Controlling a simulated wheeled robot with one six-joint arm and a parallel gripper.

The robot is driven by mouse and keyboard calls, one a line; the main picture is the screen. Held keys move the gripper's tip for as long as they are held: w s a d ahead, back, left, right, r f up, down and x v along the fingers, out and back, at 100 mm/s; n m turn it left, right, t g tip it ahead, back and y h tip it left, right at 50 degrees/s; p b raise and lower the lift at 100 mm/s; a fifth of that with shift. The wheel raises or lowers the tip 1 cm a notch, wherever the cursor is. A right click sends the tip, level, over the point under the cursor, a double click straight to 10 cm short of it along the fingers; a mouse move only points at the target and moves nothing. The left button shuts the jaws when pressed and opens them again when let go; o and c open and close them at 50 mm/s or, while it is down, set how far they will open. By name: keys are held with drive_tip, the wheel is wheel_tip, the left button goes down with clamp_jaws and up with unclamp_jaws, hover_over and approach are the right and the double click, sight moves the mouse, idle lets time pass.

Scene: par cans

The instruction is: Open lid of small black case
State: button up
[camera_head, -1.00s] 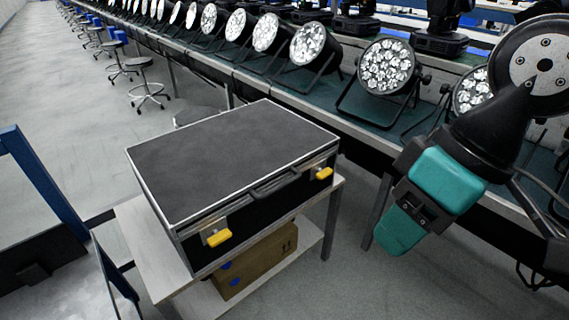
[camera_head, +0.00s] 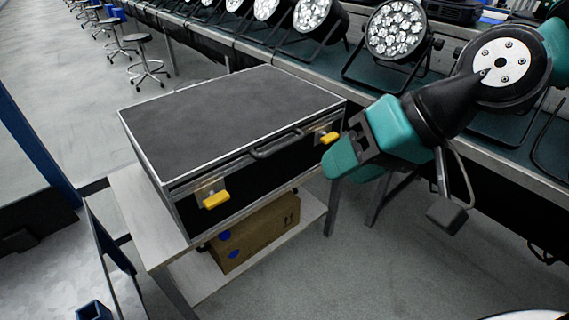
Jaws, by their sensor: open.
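The small black case (camera_head: 235,112) has silver edges and sits on a grey two-level table or cart (camera_head: 140,215). Its lid is shut. A dark handle (camera_head: 276,146) is at the middle of its front side. A yellow latch (camera_head: 216,200) is on the left of the front, and another yellow latch (camera_head: 329,137) is on the right. My gripper (camera_head: 345,160), teal and black, is open just right of the right latch, near the case's front right corner. I cannot tell from this view whether it touches the case; its fingertips look empty.
A cardboard box (camera_head: 258,232) stands on the shelf under the case. A long workbench (camera_head: 305,82) with several par cans (camera_head: 395,30) runs behind and to the right. Several stools (camera_head: 147,62) stand at the back left. A blue post (camera_head: 35,140) is at the left. The floor in front is clear.

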drive_tip(key=w+f+m+t+y+b, duration=0.3)
drive_tip(key=w+f+m+t+b, duration=0.2)
drive_tip(key=w+f+m+b, duration=0.5)
drive_tip(key=m+t+h+b, duration=0.1)
drive_tip(key=m+t+b, duration=0.3)
drive_tip(key=t+b, duration=0.1)
approach(286, 147)
drive_tip(key=p+x, duration=0.1)
drive_tip(key=x, duration=1)
drive_tip(key=shift+f+p, duration=0.1)
drive_tip(key=shift+p, duration=0.2)
drive_tip(key=shift+s, duration=0.1)
clamp_jaws()
